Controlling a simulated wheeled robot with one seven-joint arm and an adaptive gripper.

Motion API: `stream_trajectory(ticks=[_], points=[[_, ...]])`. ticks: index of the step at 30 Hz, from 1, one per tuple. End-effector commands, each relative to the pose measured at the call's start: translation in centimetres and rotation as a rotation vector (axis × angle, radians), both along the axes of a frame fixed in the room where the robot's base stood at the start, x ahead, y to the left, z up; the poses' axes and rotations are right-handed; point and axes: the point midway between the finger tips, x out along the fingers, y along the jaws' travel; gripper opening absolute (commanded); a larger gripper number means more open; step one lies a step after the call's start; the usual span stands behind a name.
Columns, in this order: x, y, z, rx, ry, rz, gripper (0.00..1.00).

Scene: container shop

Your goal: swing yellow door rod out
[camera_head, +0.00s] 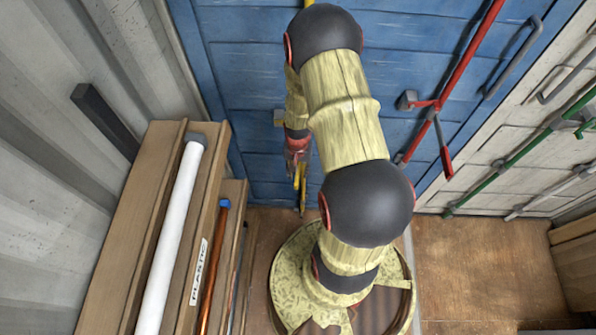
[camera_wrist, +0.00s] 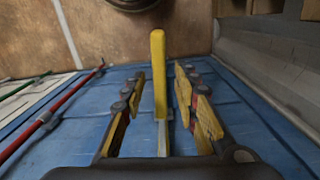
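The yellow door rod shows in the head view as a short yellow piece at the top edge (camera_head: 308,3) and a yellow handle (camera_head: 302,183) lower down, on the blue door (camera_head: 245,65). My arm hides much of the rod between them. In the wrist view the yellow handle (camera_wrist: 158,60) lies between the two fingers of my gripper (camera_wrist: 161,88). The fingers stand apart, with a visible gap on each side of the handle. The gripper is open around it, and I see no contact. In the head view my gripper (camera_head: 298,155) is partly behind my arm.
A red rod (camera_head: 462,60) with a hanging red handle is right of my arm. Further right is a white door with a green rod (camera_head: 520,155). Wooden bins at left hold a white tube (camera_head: 170,235) and a copper pipe (camera_head: 214,265). Brown floor (camera_head: 480,270) is clear at right.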

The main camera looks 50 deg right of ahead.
Motion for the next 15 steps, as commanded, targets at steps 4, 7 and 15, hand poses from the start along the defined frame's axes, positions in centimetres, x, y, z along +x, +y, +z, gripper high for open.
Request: stream_trajectory(ticks=[4, 7, 15], points=[[0.01, 0.00, -0.34, -0.001, -0.001, 0.000, 0.30], [0.01, 0.00, -0.33, -0.001, -0.001, 0.000, 0.30], [0.01, 0.00, -0.31, -0.001, -0.001, 0.000, 0.19]])
